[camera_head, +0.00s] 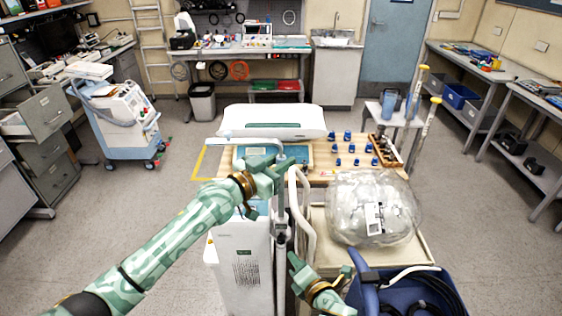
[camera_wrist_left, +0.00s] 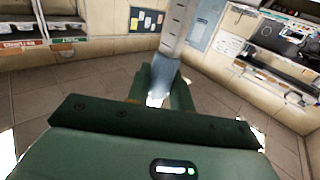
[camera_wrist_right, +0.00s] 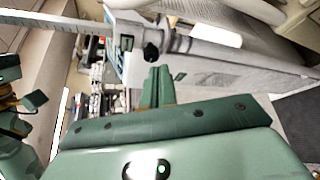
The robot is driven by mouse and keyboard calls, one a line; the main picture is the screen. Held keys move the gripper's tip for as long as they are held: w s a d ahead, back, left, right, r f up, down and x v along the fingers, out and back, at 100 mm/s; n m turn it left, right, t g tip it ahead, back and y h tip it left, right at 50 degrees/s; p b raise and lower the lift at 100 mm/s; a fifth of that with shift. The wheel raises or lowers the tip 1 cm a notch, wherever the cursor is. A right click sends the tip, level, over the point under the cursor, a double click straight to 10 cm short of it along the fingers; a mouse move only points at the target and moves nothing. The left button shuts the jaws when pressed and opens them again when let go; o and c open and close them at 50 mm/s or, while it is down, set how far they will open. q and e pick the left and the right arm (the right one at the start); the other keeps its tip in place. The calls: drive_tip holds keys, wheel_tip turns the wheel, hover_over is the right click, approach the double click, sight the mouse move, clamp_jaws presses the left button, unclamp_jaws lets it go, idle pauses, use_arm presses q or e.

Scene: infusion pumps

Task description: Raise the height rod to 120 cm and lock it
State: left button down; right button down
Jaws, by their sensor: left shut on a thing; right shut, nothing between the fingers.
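The height rod (camera_head: 281,229) stands upright in the middle of the head view, with a pale horizontal arm at its top. My left gripper (camera_head: 276,168) is shut on the rod near its top. In the left wrist view, the fingers close around a blue-grey part (camera_wrist_left: 163,72) below a marked section (camera_wrist_left: 177,25). My right gripper (camera_head: 295,261) is shut and empty, low beside the rod. In the right wrist view, its closed fingers (camera_wrist_right: 160,82) are just short of a collar with a black knob (camera_wrist_right: 151,52). Graduations show on the rod (camera_wrist_right: 45,22); the numbers are unreadable.
A white cabinet (camera_head: 240,262) stands just left of the rod. A curved white rail (camera_head: 303,210) and a wrapped clear bundle (camera_head: 372,209) are on the right. A blue bin (camera_head: 425,290) sits at front right. A wooden table (camera_head: 320,176) with several blue items is behind.

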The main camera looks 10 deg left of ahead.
drive_tip(key=shift+s+f, duration=0.1)
drive_tip(key=shift+s, duration=0.6)
drive_tip(key=shift+w, duration=0.1)
